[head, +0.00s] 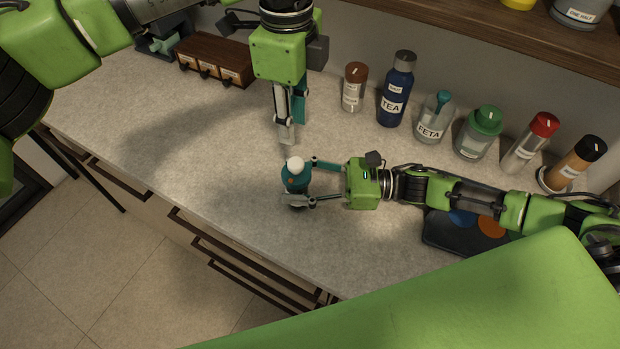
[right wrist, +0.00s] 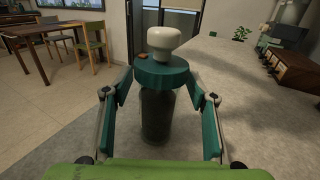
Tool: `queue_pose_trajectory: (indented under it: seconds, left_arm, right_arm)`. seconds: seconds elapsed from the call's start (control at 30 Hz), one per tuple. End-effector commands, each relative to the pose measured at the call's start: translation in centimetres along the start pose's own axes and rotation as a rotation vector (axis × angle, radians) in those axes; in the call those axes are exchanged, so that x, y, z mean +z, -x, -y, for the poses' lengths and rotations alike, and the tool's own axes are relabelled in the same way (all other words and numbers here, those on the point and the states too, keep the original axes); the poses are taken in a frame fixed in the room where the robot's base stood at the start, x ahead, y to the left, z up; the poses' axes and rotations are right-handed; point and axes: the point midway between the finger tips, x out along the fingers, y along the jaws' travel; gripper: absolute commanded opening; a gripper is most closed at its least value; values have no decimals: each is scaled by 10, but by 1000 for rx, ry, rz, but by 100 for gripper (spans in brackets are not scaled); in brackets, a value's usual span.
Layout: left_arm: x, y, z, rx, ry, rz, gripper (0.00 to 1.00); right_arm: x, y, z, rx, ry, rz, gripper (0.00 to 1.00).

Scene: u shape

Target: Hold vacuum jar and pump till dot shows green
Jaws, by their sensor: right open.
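The vacuum jar (head: 294,184) stands upright on the counter, with a dark body, a teal lid and a white pump knob (head: 295,164) on top. In the right wrist view the jar (right wrist: 157,118) is between my fingers. A small orange-brown mark (head: 291,181) shows on the lid; I see no green on it. My right gripper (head: 312,181) is open, one finger on each side of the jar, with gaps visible in the right wrist view. My left gripper (head: 286,142) points down behind and above the knob, apart from it, its fingers close together and empty.
Several labelled jars and bottles, including a blue tea bottle (head: 395,92) and a feta jar (head: 435,118), line the wall. A dark object with blue and orange discs (head: 456,234) lies under my right arm. The counter (head: 190,140) left of the jar is clear.

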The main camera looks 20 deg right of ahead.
Motion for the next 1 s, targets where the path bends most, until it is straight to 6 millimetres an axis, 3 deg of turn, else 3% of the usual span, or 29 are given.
queue_pose_trajectory:
  seconds: [0.27,0.43,0.5,0.53,0.63,1.0]
  left_arm:
    - [0,0,0,0,0,0,28]
    - [0,0,0,0,0,0,28]
    - [0,0,0,0,0,0,28]
    - [0,0,0,0,0,0,28]
    - [0,0,0,0,0,0,28]
    - [0,0,0,0,0,0,28]
  right_arm:
    - [0,-1,0,0,0,0,50]
    - [0,-1,0,0,0,0,7]
    - [0,-1,0,0,0,0,7]
    - [0,-1,0,0,0,0,24]
    - [0,-1,0,0,0,0,0]
    - [0,-1,0,0,0,0,0]
